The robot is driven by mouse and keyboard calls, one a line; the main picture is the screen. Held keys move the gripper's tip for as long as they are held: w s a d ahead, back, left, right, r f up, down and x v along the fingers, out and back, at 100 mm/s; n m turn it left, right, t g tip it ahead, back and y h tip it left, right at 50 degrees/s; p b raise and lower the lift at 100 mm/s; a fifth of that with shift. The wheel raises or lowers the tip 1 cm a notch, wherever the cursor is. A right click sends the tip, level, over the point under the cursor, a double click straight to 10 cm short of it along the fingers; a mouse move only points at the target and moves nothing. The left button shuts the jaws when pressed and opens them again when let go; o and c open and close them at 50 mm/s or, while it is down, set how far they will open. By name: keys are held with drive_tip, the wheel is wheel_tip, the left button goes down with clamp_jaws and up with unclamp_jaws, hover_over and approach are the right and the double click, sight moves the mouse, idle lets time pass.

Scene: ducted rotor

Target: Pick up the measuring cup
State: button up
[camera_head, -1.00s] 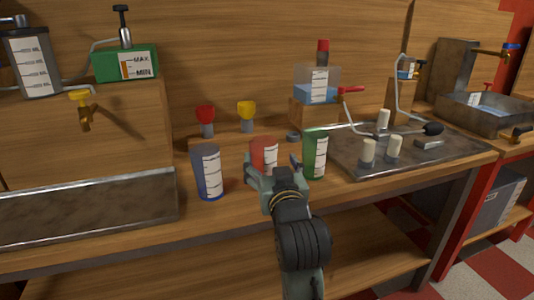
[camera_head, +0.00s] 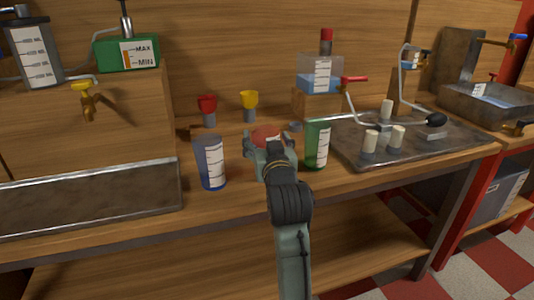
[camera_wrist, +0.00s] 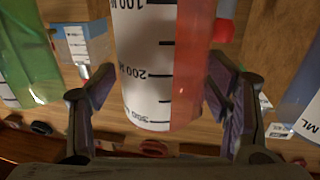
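A red measuring cup (camera_head: 264,134) with a white scale label stands on the wooden bench between a blue measuring cup (camera_head: 210,162) and a green measuring cup (camera_head: 317,146). My gripper (camera_head: 269,145) is at the red cup and hides most of its lower part in the head view. In the wrist view, the red cup (camera_wrist: 187,75) stands between the two open fingers of my gripper (camera_wrist: 160,100), with a narrow gap on each side. The green cup (camera_wrist: 28,55) shows at the left and the blue cup (camera_wrist: 300,95) at the right of that view.
Red (camera_head: 207,106) and yellow (camera_head: 249,103) funnel-like pieces stand behind the cups. A metal tray (camera_head: 350,152) with white pegs lies to the right. A metal trough (camera_head: 90,195) is at the left, below a yellow tap (camera_head: 85,95). A clear tank (camera_head: 320,72) stands at the back.

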drive_tip(key=c, duration=1.1)
drive_tip(key=shift+r, duration=0.1)
